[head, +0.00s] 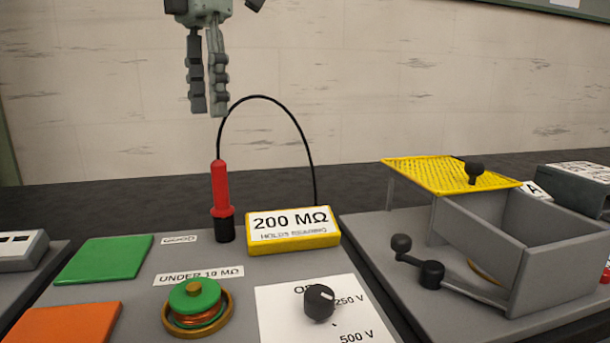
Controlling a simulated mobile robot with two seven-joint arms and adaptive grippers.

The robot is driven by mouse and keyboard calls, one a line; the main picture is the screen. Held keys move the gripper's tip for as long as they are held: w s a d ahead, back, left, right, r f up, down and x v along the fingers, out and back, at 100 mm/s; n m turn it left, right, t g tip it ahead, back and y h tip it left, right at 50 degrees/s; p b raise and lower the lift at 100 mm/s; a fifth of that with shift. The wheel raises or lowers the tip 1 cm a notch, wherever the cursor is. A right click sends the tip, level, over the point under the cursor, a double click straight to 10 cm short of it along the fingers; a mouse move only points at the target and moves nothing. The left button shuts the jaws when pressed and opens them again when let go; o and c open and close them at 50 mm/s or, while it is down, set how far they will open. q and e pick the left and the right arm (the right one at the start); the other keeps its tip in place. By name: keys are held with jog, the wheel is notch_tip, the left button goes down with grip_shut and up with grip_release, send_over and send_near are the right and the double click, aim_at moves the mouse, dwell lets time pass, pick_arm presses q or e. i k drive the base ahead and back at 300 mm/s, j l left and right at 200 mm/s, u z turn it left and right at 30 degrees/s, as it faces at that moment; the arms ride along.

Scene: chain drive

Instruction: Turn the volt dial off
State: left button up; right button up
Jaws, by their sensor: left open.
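The volt dial (319,302) is a black round knob on a white label plate (275,325) in the head view, low and right of centre. The plate reads "250 V" and "500 V"; the word at its top is partly hidden by the knob. A pale mark on the knob points to the upper right, toward "250 V". My left gripper (208,114) hangs fingers down at the top, above and behind the panel, apart from the dial. It is open and empty, its fingers close together. My right gripper is out of view.
A red probe (220,190) stands upright with a black cable (262,97) arching to a yellow "200 MΩ" box (293,240). A green-topped knob (195,297) sits left of the dial. Green (104,260) and orange (62,322) plates lie left; a grey box (545,265) with yellow mesh stands right.

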aim_at(319, 299)
jog(key=k, duration=1.4)
